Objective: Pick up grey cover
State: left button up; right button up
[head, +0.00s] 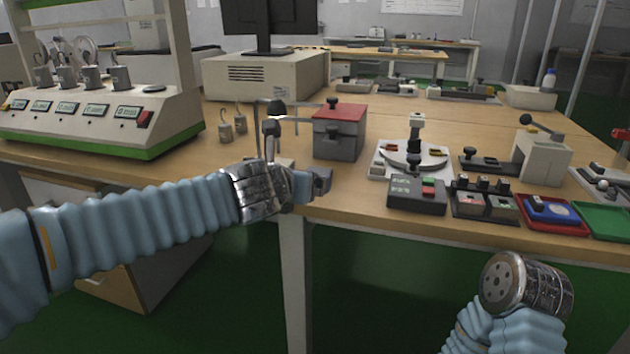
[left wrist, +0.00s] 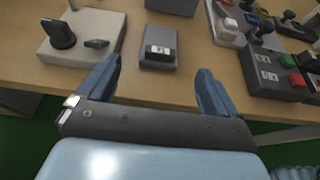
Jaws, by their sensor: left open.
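A small grey block with a black-and-white patch on its top, which looks like the grey cover (left wrist: 160,48), lies on the table near its front edge in the left wrist view. My left gripper (head: 318,184) is at the table's front edge. In the left wrist view its two fingers (left wrist: 156,90) are wide apart and empty, with the block just beyond and between the tips, not touching. The end of my right arm (head: 525,283) is low in front of the table; no fingers show.
A grey box with a red top (head: 340,130) stands behind the left gripper. A pale base with a black knob (left wrist: 82,36) is left of the block. A control box with buttons (head: 417,194) and a round-plate device (head: 385,160) stand to the right.

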pick_arm(q)
send_near(321, 171)
jog(key=f, duration=0.1)
jog(key=w+f+b, duration=0.1)
jog(key=shift+w+f, duration=0.25)
jog(key=shift+w, duration=0.1)
jog(key=c, duration=1.1)
